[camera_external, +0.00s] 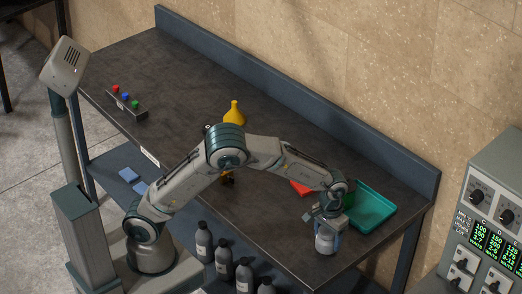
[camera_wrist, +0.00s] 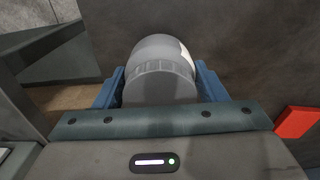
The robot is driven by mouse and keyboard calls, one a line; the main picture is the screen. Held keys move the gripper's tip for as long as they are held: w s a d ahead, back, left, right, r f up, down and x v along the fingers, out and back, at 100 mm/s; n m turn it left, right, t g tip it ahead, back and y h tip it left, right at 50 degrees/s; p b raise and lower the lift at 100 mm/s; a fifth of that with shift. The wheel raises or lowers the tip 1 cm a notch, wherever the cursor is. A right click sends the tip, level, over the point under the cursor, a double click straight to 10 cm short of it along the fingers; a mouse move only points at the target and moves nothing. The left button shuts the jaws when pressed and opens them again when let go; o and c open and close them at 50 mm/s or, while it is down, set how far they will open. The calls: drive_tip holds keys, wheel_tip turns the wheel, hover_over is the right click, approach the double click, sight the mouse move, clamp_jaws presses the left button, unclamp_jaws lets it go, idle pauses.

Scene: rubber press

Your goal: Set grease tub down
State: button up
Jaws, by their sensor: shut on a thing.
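The grease tub (camera_external: 325,243) is a grey, round tub with a ribbed lid and a pale label. It is near the front right corner of the workbench (camera_external: 190,75). My gripper (camera_external: 326,231) is above it with its blue fingers shut on its sides. In the wrist view the tub (camera_wrist: 160,65) fills the space between both fingers of my gripper (camera_wrist: 160,88). I cannot tell whether the tub's base touches the bench top.
A teal tray (camera_external: 372,212) lies behind the tub at the right. A red item (camera_external: 300,188) lies left of the tray; it also shows in the wrist view (camera_wrist: 296,122). A yellow funnel-shaped item (camera_external: 234,114) and a button box (camera_external: 126,105) stand farther left. Dark bottles (camera_external: 244,275) stand below the bench top.

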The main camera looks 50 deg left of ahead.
drive_tip(key=shift+f, duration=0.8)
drive_tip(key=shift+f, duration=0.1)
drive_tip(key=o, duration=1.2)
drive_tip(key=shift+f, duration=0.1)
